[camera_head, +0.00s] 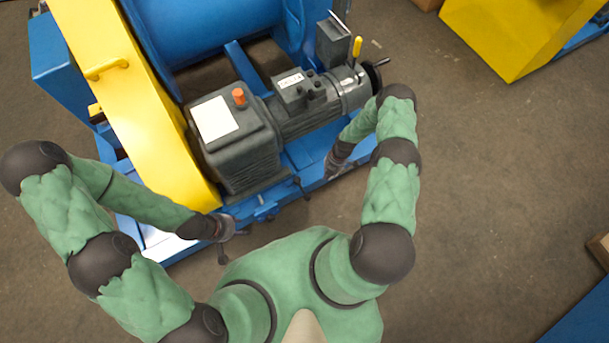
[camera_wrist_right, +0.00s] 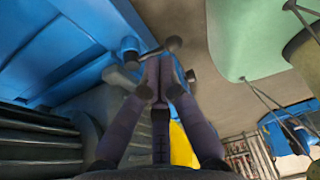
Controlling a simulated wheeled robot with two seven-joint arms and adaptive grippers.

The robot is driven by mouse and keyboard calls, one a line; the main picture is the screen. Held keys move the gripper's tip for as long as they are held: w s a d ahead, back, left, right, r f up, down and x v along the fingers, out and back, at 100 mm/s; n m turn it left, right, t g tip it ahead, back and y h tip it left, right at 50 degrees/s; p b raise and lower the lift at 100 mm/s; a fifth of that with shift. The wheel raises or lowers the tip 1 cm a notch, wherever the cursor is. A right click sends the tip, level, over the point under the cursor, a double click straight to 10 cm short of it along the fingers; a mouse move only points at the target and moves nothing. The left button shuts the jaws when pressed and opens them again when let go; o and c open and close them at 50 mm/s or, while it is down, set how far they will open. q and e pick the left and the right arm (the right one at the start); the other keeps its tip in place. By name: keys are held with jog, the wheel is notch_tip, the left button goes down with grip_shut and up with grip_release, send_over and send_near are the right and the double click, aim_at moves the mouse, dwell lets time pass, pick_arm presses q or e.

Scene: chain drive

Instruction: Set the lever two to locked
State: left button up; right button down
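Small dark levers with round knobs sit along the front edge of the blue base. One lever (camera_head: 299,186) stands near the middle in the head view, and another (camera_head: 222,256) is by my left gripper. I cannot tell which is lever two or read a locked mark. My right gripper (camera_head: 332,168) is at the base edge, right of the middle lever. In the right wrist view, its fingers (camera_wrist_right: 158,66) come together at the tips, close to a grey lever knob (camera_wrist_right: 173,43); no grip on it shows. My left gripper (camera_head: 223,230) is small and partly hidden at the front left.
A grey gearbox (camera_head: 238,155) with an orange cap and a motor stand on the blue base (camera_head: 310,178). A yellow guard (camera_head: 128,90) rises at left, with a blue drum (camera_head: 205,35) behind. A handwheel (camera_head: 373,75) is at the motor's end. Open floor lies right.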

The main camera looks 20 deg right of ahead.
aim_at(302, 189)
jog(key=a+f+n+b, duration=0.1)
jog(key=a+f+b, duration=0.3)
jog(key=f, duration=0.7)
jog(key=shift+s+a, duration=0.45)
jog(key=shift+a, duration=0.45)
